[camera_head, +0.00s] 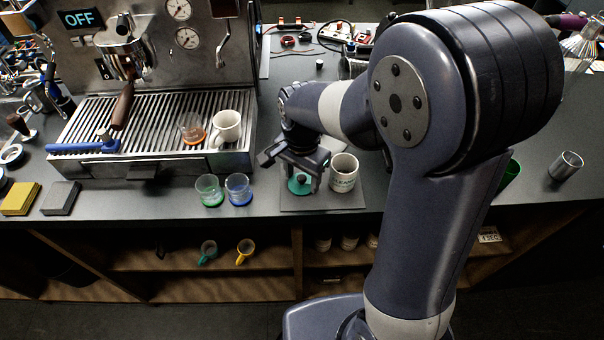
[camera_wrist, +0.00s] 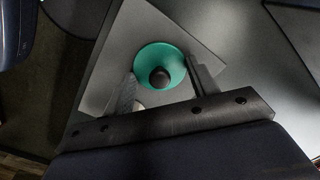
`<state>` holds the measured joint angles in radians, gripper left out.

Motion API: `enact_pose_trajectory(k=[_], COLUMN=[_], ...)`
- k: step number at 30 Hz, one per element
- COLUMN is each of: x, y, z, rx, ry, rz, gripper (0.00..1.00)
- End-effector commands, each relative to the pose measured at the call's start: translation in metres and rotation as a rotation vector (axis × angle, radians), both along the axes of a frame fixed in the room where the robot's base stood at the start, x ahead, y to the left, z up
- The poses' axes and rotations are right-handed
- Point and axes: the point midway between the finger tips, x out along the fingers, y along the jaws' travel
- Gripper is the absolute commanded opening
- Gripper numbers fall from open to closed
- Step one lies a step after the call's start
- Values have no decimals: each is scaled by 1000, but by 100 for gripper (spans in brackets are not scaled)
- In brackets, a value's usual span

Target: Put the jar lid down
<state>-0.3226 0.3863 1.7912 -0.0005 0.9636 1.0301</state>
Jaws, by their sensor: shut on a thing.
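The jar lid is a teal disc with a dark round knob (camera_head: 299,185); it also shows in the wrist view (camera_wrist: 146,62). My gripper (camera_head: 302,181) points down with its fingers on either side of the lid, and it is shut on it. In the wrist view the lid sits between the fingertips (camera_wrist: 160,74). The lid is over the grey mat (camera_head: 325,203), near its left part. I cannot tell whether it touches the mat.
A white mug (camera_head: 343,173) with dark contents stands close right of my gripper. A green-based glass (camera_head: 209,190) and a blue-based glass (camera_head: 238,189) stand to the left. The coffee machine's drip tray (camera_head: 165,150) lies behind them. The counter's front edge is close to the mat.

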Motion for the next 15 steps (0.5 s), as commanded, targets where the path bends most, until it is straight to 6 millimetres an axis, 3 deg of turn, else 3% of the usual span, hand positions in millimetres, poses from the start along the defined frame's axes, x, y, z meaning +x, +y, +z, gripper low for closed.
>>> enact_pose_trajectory(k=[1, 2, 3, 9, 15], x=[0, 0, 0, 0, 0], y=[0, 0, 0, 0, 0], z=[-3, -3, -2, -2, -2], rx=[-1, 0, 0, -1, -1], ry=[1, 0, 0, 1, 1], rz=[0, 0, 0, 0, 0], gripper=[34, 56, 60, 76, 77])
